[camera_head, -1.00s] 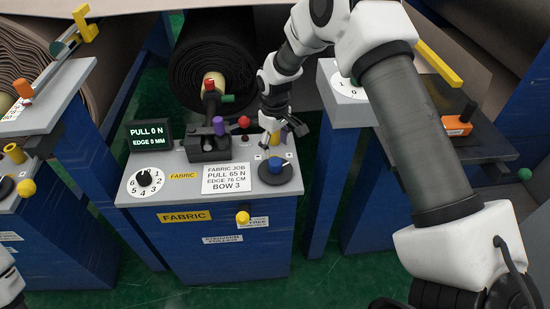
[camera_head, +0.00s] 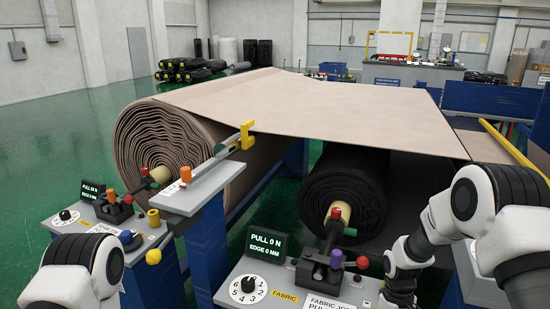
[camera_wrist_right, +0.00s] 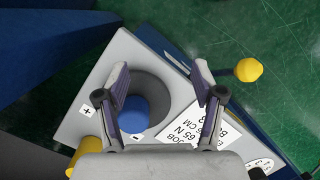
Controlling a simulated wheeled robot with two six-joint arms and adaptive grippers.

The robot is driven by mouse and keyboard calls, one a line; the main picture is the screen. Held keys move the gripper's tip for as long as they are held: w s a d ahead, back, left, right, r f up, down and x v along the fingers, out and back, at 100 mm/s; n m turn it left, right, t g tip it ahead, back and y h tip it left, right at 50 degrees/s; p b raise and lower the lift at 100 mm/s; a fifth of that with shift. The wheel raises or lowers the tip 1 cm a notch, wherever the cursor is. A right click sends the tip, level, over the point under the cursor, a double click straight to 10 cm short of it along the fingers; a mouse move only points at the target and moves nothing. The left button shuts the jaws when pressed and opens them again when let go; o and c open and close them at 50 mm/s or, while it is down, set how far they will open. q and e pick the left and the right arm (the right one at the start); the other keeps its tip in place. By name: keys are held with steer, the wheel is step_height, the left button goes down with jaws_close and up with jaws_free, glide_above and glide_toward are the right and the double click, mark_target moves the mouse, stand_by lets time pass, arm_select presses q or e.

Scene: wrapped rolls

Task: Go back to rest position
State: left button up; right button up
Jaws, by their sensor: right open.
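My right arm (camera_head: 480,215) comes in from the right in the head view and reaches down to the fabric console; its gripper is cut off by the bottom edge there. In the right wrist view my right gripper (camera_wrist_right: 160,80) is open, its two fingers apart and nothing held between them. A blue knob (camera_wrist_right: 133,114) on a dark round base (camera_wrist_right: 140,90) lies below and between the fingers. I cannot tell whether they touch it. My left arm (camera_head: 75,272) shows at the bottom left; its gripper is not in view.
The fabric console (camera_head: 232,267) has a screen reading PULL 0 N (camera_head: 266,244), a dial (camera_head: 248,289) and a purple-topped lever (camera_head: 336,258). A yellow ball knob (camera_wrist_right: 248,69) sticks out at the console's edge.

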steer(key=s+a+f+m+t, duration=0.1)
steer(key=s+f, duration=0.3)
steer(key=s, duration=0.4)
steer(key=s+a+f+m, duration=0.1)
steer(key=s+f, duration=0.3)
steer(key=s, duration=0.5)
steer(key=s+a+f+m+t, duration=0.1)
steer(key=s+a+f+m, duration=0.1)
steer(key=s, duration=0.7)
steer(key=shift+a+f+t, duration=0.3)
steer(key=shift+a+f, duration=0.25)
steer(key=shift+f, duration=0.4)
steer(key=shift+s, duration=0.15)
